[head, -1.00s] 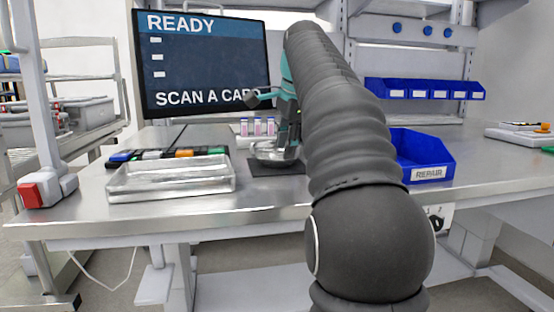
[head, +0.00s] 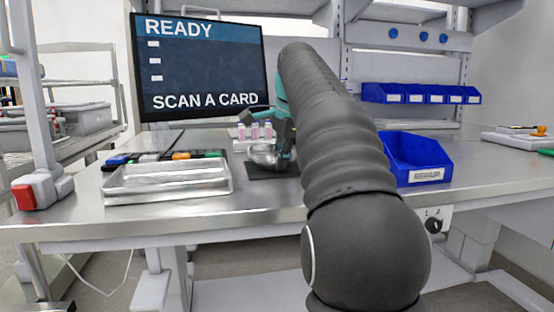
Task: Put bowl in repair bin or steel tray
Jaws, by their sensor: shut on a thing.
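A shiny metal bowl (head: 262,155) is tilted at the dark mat (head: 268,171) on the steel bench. My gripper (head: 283,148) is shut on the bowl's right side; its fingertips are partly hidden by my arm. The steel tray (head: 168,183) stands empty to the left, near the bench's front edge. The blue repair bin (head: 428,160) with a REPAIR label stands to the right of my arm; its left end is hidden behind the arm.
A monitor (head: 200,68) stands at the back left. Several small vials (head: 255,131) stand behind the bowl. Several coloured items (head: 180,155) lie behind the tray. Small blue bins (head: 420,94) hang at the back.

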